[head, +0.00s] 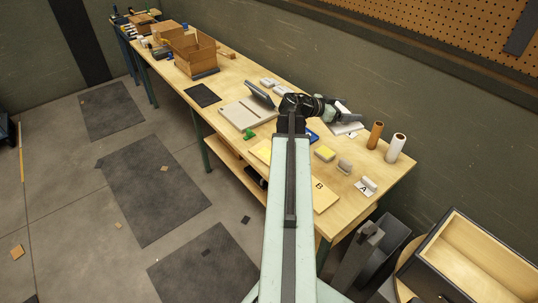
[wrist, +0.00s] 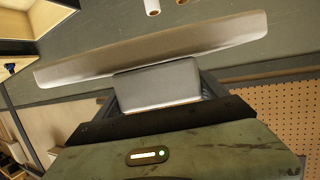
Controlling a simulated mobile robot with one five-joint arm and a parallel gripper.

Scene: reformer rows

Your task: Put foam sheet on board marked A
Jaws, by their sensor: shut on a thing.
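My gripper (head: 334,115) is above the far right part of the workbench and shut on a pale grey, flat piece, which I take to be the foam sheet (head: 346,128). In the wrist view the foam sheet (wrist: 100,66) spreads wide past the jaws, with a grey block-like part between my gripper's fingers (wrist: 158,88). It looks held clear of the bench. A small white card marked A (head: 364,189) lies near the bench's front right corner, with a pale roll-like piece on it. A tan board marked B (head: 322,194) lies partly behind my arm.
A brown tube (head: 375,135) and a white tube (head: 395,148) stand at the bench's right end. A yellow block (head: 325,153) and a grey block (head: 344,167) lie nearby. An open wooden drawer box (head: 485,235) stands right of the bench. A pegboard wall runs behind.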

